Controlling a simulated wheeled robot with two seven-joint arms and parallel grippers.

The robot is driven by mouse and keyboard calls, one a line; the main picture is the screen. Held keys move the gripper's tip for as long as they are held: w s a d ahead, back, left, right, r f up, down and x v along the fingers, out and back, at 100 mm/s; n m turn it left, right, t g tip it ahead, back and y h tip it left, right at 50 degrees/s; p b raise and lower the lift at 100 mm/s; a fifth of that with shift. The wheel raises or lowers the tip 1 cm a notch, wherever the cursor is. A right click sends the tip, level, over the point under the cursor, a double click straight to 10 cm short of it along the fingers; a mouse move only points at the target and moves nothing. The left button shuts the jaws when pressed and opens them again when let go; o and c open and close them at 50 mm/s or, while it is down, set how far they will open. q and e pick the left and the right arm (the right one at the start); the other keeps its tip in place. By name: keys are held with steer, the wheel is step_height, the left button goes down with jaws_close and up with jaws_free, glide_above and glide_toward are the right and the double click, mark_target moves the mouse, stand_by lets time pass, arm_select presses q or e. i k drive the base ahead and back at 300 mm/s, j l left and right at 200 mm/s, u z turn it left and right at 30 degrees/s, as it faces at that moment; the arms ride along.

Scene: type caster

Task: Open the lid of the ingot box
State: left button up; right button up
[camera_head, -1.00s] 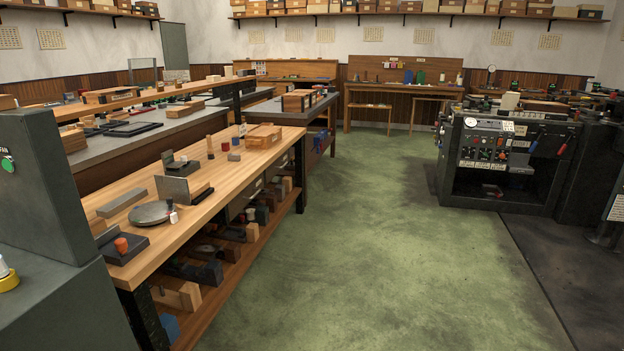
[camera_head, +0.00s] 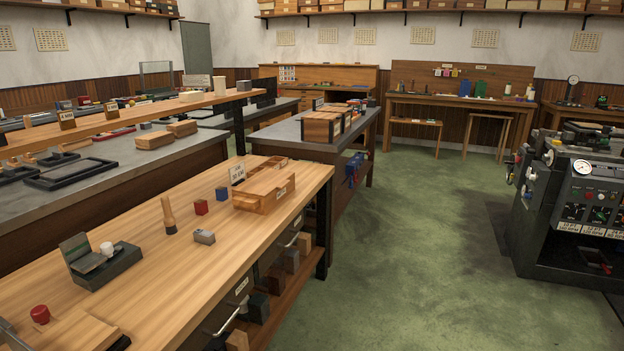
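A wooden box (camera_head: 265,190) with a small white label on its front lies near the far end of the long wooden workbench (camera_head: 190,272). A small standing label card (camera_head: 237,173) is beside it on the left. The label is too small to read, so I cannot tell for certain that this is the ingot box. Other wooden boxes (camera_head: 322,126) stand on the grey-topped bench behind it. Neither of my grippers is in view.
Green floor (camera_head: 420,250) is open to the right. A dark machine (camera_head: 575,205) stands at the far right.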

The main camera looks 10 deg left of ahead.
mark_target(265, 181)
steer(key=i+u, duration=0.1)
steer(key=i, duration=0.6)
steer(key=i+l+u, duration=0.1)
steer(key=i, duration=0.65)
